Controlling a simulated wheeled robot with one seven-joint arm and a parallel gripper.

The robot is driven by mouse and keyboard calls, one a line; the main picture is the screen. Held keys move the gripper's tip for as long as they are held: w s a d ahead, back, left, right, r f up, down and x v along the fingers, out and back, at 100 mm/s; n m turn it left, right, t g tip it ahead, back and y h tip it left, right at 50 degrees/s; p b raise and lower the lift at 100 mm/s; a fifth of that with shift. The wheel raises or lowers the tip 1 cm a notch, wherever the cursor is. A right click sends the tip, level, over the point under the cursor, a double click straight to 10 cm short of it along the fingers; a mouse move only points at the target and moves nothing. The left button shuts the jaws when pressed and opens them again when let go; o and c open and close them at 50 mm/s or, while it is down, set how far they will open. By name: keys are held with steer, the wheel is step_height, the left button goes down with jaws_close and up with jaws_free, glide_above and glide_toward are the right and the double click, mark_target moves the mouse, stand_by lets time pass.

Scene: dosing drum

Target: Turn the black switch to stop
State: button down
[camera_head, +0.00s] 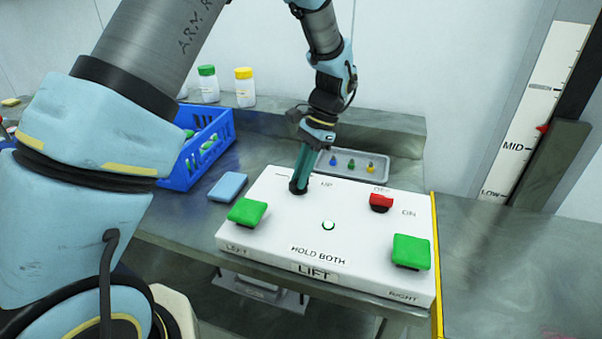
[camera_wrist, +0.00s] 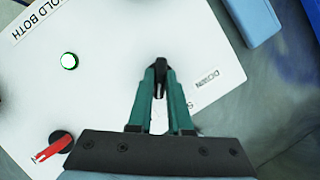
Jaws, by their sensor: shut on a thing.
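The black switch (camera_head: 298,188) sits at the back left of the white control panel (camera_head: 282,206). It also shows in the wrist view (camera_wrist: 160,68), at the tips of my gripper. My gripper (camera_head: 300,180) points down at the panel, its teal fingers shut on the black switch. In the wrist view, the fingers (camera_wrist: 160,80) close on the switch from both sides. An "UP" label shows beside it in the head view and a "DOWN" label in the wrist view. Another label starting with "S" is mostly hidden by a finger. The switch's exact pointing direction is unclear.
The panel has a red switch (camera_head: 381,202) marked OFF and ON, two green buttons (camera_head: 248,212) (camera_head: 411,252) and a lit round lamp (camera_head: 328,225). A blue sponge (camera_head: 228,187), blue crate (camera_head: 205,150) and grey tray (camera_head: 345,163) lie behind. A wall scale (camera_head: 543,110) stands right.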

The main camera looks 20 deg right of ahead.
steer(key=n, duration=0.2)
steer(key=n+g, duration=0.1)
steer(key=n, duration=0.1)
steer(key=shift+w+g+h+p, duration=0.15)
steer(key=shift+g+h+p, duration=0.15)
steer(key=shift+p, duration=0.1)
steer(key=shift+n+g+h, duration=0.3)
steer(key=shift+n+g, duration=0.2)
steer(key=shift+n, duration=1.1)
steer(key=c, duration=0.8)
jaws_free()
steer(key=shift+a, duration=0.1)
steer(key=shift+c, duration=0.2)
steer(key=b+v, duration=0.2)
steer(key=v, duration=0.9)
steer(key=shift+w+a+f, duration=0.1)
steer(key=shift+a, duration=0.05)
